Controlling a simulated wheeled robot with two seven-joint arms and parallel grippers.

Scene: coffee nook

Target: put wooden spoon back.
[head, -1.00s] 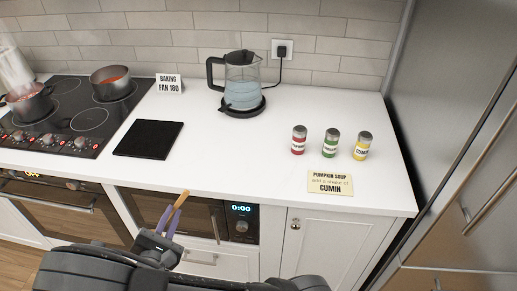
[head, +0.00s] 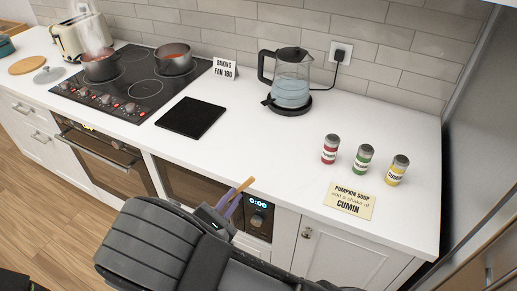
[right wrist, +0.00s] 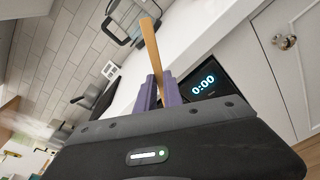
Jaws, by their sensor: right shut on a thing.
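The wooden spoon (right wrist: 151,50) is a tan wooden stick in the right wrist view, with one end pointing away from my gripper; the rest is hidden by the gripper. It also shows in the head view (head: 244,186). My right gripper (right wrist: 158,88), with purple fingers, is shut on it. In the head view the right gripper (head: 230,206) is in front of the counter's front edge, near the small oven with the clock. My left gripper is in neither view.
The white counter (head: 270,150) holds a black mat (head: 191,117), a kettle (head: 291,80), three spice jars (head: 364,158) and a cumin note (head: 349,200). The hob (head: 122,83) at left carries two steaming or filled pots (head: 173,60). A wooden board (head: 28,65) lies further left.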

